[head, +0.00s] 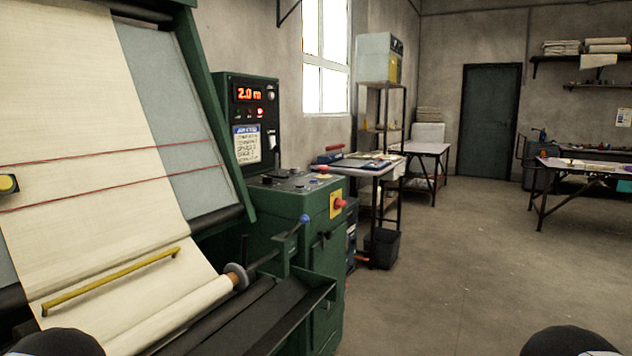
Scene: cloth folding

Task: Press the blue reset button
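A green machine cabinet (318,258) stands left of centre, with a sloping console (272,183) on top. The console carries several small knobs and buttons, too small for me to pick out a blue one for certain. A black upright panel (272,112) behind it has a lit red display (248,93) reading about 2.0 m, small indicators and a blue-headed label (247,144). A blue ball knob (304,218) sits on the end of a dark lever at the cabinet's front. Neither gripper is in view; only dark rounded parts of mine show at the bottom corners.
A red button on a yellow plate (337,204) is on the cabinet's right side. Cream cloth (100,130) hangs on the machine's frame at left, with a yellow bar (112,281) across it. A dark bin (383,248) stands beyond. The floor (460,280) at right is clear.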

